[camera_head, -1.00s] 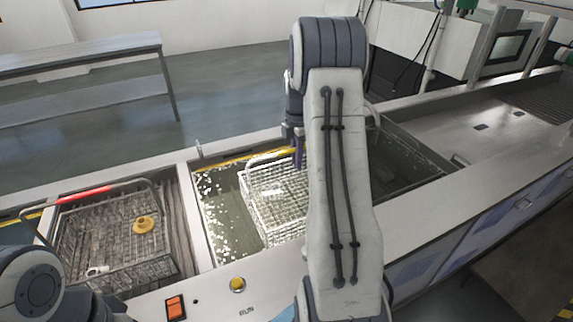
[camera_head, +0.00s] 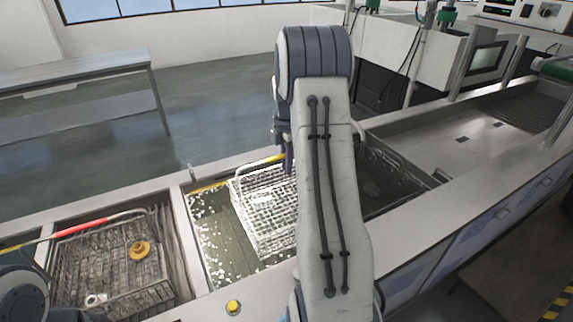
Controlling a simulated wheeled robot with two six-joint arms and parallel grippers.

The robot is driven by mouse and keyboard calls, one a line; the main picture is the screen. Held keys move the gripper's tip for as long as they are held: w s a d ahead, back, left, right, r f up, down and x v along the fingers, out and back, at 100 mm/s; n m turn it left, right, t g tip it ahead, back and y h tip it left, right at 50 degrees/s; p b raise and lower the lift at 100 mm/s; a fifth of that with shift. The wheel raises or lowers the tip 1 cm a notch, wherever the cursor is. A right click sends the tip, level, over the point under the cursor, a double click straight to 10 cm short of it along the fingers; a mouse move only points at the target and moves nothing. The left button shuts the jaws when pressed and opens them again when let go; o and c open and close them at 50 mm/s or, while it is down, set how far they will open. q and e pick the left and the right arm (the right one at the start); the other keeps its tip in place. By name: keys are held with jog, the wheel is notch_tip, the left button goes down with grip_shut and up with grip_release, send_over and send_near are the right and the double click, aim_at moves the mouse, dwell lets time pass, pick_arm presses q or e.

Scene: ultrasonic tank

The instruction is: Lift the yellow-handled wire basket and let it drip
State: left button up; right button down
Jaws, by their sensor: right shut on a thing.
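The wire basket (camera_head: 262,212) with a yellow handle (camera_head: 272,160) is in the middle tank (camera_head: 210,252), which holds greenish liquid with white flecks. My right gripper (camera_head: 288,160) is at the right end of the yellow handle, shut on it; its fingertips are mostly hidden behind my own arm. The basket looks roughly level and sits high in the tank. My arm hides its right side, and I cannot tell whether its bottom is clear of the liquid. Only a link of my left arm shows at the lower left; the left gripper is out of view.
Another wire basket (camera_head: 100,262) with a red handle (camera_head: 82,227) stands in the left bay, holding a yellow ring-like part (camera_head: 140,250). A darker basket (camera_head: 395,180) is in the bay to the right. A yellow button (camera_head: 233,306) is on the front edge. Open floor lies behind.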

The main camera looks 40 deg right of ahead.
jog(key=shift+r+p, duration=1.4)
jog(key=shift+r, duration=0.5)
dwell(4.5)
notch_tip(320, 180, up, 8)
jog(key=p, duration=0.7)
jog(key=shift+r, duration=0.25)
jog(key=shift+f, duration=0.1)
